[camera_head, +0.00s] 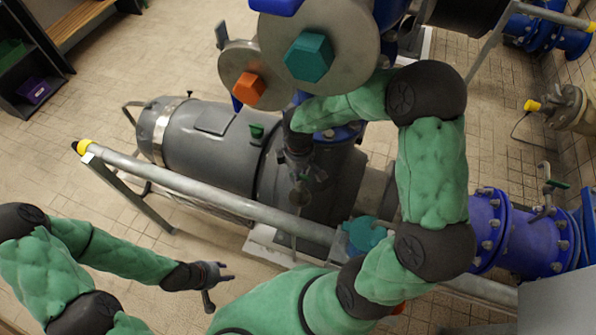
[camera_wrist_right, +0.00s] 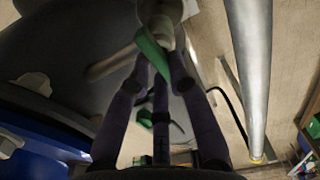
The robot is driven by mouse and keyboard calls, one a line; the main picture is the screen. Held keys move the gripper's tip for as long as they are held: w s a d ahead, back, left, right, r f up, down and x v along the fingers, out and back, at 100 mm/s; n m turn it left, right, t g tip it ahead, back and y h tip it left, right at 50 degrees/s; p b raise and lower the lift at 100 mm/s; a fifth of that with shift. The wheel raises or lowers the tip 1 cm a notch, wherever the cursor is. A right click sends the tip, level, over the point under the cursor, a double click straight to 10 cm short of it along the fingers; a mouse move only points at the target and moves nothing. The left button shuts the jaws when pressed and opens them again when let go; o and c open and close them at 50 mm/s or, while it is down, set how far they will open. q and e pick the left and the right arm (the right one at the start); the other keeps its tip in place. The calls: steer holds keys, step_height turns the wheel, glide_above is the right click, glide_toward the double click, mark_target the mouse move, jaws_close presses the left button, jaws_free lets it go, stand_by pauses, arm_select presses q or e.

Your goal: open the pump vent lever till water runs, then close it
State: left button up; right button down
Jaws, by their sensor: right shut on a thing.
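The grey pump (camera_head: 337,200) stands at the centre of the head view with its motor (camera_head: 210,150) to the left. My right gripper (camera_head: 302,190) reaches down over the pump. In the right wrist view its fingers (camera_wrist_right: 162,80) are shut on the green vent lever (camera_wrist_right: 150,46), which sits on a pale fitting (camera_wrist_right: 165,10). In the head view the lever is mostly hidden by the gripper. My left gripper (camera_head: 221,290) is open and empty at the lower left, apart from the pump. I see no running water in either view.
A grey rail (camera_head: 215,198) with a yellow end runs in front of the pump, close to my right gripper. Large round flanges (camera_head: 325,35) hang above it. Blue pipes (camera_head: 530,245) stand at the right. Tiled floor at the left is clear, beside a bench (camera_head: 80,20).

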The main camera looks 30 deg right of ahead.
steer(key=shift+m, duration=0.5)
steer(key=c, duration=1.1)
jaws_free()
steer(key=shift+c, duration=0.2)
steer(key=shift+r, duration=0.1)
step_height(320, 180, up, 7)
steer(key=shift+r, duration=0.15)
